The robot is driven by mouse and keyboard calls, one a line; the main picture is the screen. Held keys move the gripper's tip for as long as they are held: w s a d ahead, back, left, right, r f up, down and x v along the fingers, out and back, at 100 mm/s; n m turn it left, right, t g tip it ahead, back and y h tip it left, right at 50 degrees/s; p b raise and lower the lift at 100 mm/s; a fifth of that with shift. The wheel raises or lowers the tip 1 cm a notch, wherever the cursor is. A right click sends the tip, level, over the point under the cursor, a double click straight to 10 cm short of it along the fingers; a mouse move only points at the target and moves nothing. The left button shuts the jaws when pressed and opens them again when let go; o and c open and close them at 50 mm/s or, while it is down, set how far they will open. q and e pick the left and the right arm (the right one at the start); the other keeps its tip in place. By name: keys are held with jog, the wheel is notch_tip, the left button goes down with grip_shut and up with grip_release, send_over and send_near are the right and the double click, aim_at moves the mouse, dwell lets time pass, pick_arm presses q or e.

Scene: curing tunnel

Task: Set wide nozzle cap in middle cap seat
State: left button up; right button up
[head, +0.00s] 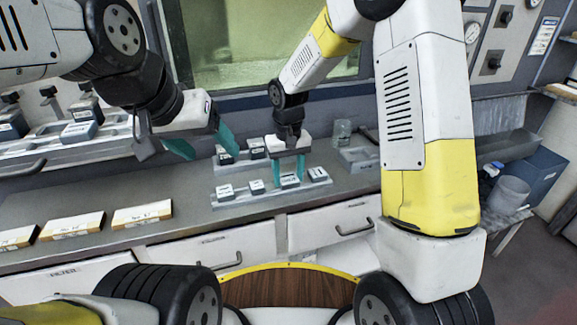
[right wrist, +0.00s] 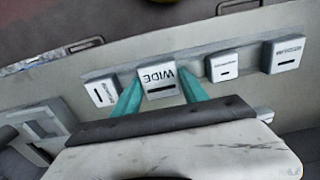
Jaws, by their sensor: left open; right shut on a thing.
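The wide nozzle cap (right wrist: 157,80), a pale block marked WIDE with a dark slot, is between the teal fingers of my right gripper (right wrist: 158,95). In the head view the cap (head: 290,181) is in line with the other caps along the front grey rail (head: 272,199). My right gripper (head: 290,168) points down and is shut on it. I cannot tell whether the cap rests on the rail or is slightly raised. My left gripper (head: 204,146) is open and empty, to the left above the bench. I cannot make out which place is the middle cap seat.
Other caps stand on the front rail on both sides of the wide one (head: 257,187) (head: 318,174). A rear rail holds more caps (head: 257,148), close behind my grippers. Labelled boxes (head: 142,214) lie at the bench's front left.

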aim_at(288, 178)
jog(key=c, duration=0.4)
notch_tip(288, 178, up, 6)
jog(key=shift+r, duration=0.15)
